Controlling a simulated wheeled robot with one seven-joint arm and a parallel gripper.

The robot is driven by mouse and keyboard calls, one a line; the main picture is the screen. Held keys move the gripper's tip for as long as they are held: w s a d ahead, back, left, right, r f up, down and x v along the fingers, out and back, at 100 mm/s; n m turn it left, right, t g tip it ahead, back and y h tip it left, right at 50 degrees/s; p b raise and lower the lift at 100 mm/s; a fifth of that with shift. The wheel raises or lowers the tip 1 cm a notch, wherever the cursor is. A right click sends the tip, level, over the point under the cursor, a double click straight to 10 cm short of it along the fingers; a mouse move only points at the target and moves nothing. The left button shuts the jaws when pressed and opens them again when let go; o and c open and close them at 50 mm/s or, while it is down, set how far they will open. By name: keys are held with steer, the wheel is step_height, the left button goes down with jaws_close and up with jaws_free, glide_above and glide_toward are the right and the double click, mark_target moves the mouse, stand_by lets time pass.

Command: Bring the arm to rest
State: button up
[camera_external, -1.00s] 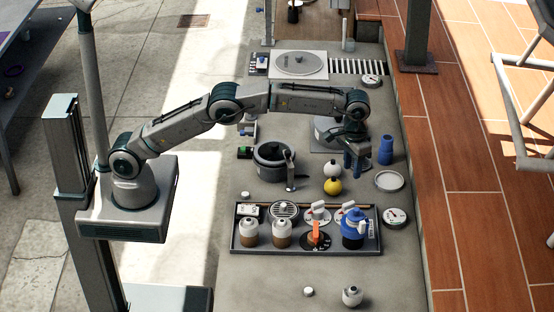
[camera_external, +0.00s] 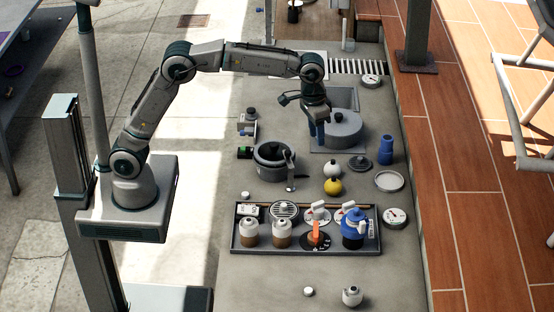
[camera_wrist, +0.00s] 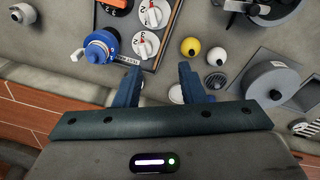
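My gripper (camera_external: 317,138) hangs above the worktop, fingers pointing down, just left of a grey lidded pot (camera_external: 343,128) in the external view. In the wrist view my gripper (camera_wrist: 160,72) has its two blue fingers spread wide apart with nothing between them. My arm (camera_external: 185,75) is bent, its elbow raised high and its forearm reaching right over the worktop. The grey pot also shows at the right of the wrist view (camera_wrist: 272,82).
The front strip is mostly clear.

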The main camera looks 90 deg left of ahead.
steer(key=s+a+r+m+t, duration=0.1)
steer(key=s+r+m, duration=0.1)
steer(key=s, duration=1.6)
steer(key=s+f+m, duration=0.1)
steer(key=s+f, duration=0.2)
steer(key=s, duration=0.4)
steer(key=s+f+m+t, duration=0.1)
steer(key=s+f, duration=0.3)
steer(key=s, duration=0.4)
steer(key=shift+s+a+m, duration=0.15)
steer(key=shift+m, duration=0.15)
